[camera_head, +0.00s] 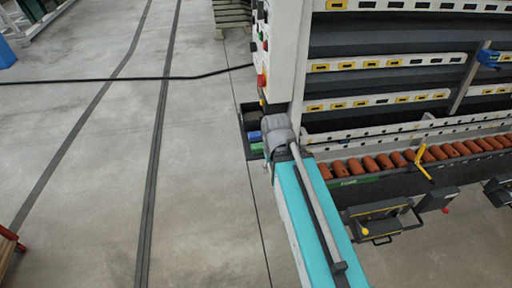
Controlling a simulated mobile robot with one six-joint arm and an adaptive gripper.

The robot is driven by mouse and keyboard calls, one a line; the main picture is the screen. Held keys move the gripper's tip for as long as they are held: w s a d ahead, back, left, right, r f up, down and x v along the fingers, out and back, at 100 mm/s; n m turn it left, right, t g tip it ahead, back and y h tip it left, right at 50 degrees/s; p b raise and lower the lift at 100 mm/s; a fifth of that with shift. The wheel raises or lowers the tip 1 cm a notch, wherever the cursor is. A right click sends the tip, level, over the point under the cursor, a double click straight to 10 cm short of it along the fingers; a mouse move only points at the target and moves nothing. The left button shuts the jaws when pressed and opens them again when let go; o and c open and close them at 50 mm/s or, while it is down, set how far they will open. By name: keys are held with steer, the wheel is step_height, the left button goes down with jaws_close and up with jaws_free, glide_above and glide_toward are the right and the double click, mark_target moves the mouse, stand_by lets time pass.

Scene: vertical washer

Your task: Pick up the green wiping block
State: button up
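A small green block (257,147), which looks like the wiping block, lies in a dark tray (242,131) at the left end of the machine. It is small in the picture, and my arm's grey joint is close to its right side in the view. A blue item (254,136) and a dark item lie just behind it in the same tray. My teal arm reaches from the bottom edge up to the grey joint. My gripper's fingers do not show, so I cannot see their distance from the block.
The large washer frame (280,70) with a red button (262,80) stands right behind the tray. A roller conveyor (385,161) with a yellow lever (421,165) runs to the right. The floor at left is open, crossed by a black cable (130,79).

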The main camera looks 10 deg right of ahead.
mark_target(258, 146)
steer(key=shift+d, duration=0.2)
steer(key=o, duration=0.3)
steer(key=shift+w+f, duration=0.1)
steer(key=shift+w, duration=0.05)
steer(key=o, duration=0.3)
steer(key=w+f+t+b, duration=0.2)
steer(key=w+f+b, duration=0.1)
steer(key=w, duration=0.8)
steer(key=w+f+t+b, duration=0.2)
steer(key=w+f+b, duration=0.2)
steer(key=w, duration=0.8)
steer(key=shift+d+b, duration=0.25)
steer(key=shift+b, duration=0.55)
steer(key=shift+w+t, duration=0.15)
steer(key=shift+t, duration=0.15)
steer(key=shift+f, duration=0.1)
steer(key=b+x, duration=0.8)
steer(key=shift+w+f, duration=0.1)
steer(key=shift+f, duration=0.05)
